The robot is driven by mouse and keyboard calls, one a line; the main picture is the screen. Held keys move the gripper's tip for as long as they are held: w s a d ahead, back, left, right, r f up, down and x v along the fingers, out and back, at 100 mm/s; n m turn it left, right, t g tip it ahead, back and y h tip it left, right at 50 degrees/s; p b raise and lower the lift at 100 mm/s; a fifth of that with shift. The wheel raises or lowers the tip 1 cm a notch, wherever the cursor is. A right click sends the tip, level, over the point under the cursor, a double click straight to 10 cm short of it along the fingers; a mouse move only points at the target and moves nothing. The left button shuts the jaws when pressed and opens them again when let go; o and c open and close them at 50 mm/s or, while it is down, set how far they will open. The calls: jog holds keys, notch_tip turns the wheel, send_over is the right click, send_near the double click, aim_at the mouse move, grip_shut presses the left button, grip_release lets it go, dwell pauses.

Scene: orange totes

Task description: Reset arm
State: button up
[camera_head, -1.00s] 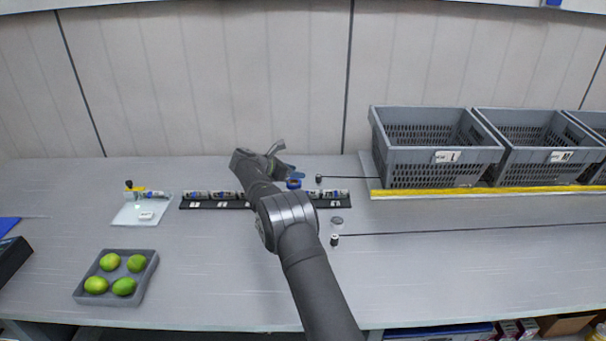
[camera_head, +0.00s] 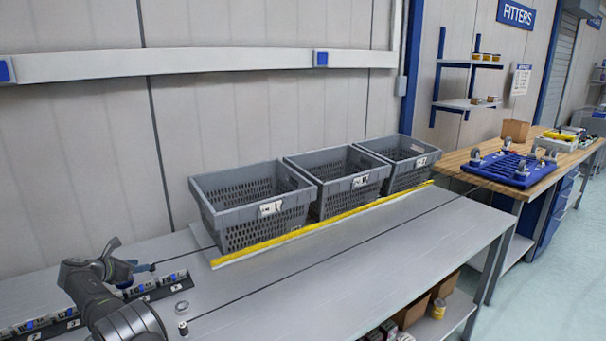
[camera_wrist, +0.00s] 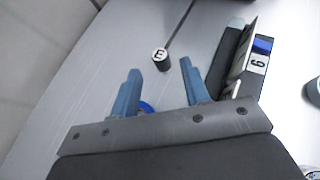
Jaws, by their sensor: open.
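My gripper (camera_head: 143,272) is at the lower left of the head view, above the bench by the black numbered rack (camera_head: 72,322). In the wrist view my gripper (camera_wrist: 160,68) shows two blue fingers spread apart with no object held between them. A small dark cylinder with a white marked top (camera_wrist: 160,58) stands beyond the fingertips. Part of a blue ring (camera_wrist: 147,107) shows near the base of the left finger. One end of the rack (camera_wrist: 258,62) lies to the right of the fingers.
Grey slatted crates (camera_head: 262,208) stand in a row behind a yellow strip (camera_head: 300,233) on the grey bench (camera_head: 370,265). A small cylinder (camera_head: 183,328) and a round disc (camera_head: 182,305) sit near my arm. The bench front is mostly clear. A wooden table (camera_head: 500,190) stands at right.

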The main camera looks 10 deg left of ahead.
aim_at(152, 268)
jog(key=x, duration=0.4)
jog(key=shift+w+f, duration=0.2)
jog(key=shift+w, duration=0.05)
jog(key=shift+r, duration=1.05)
jog(key=shift+f, duration=0.1)
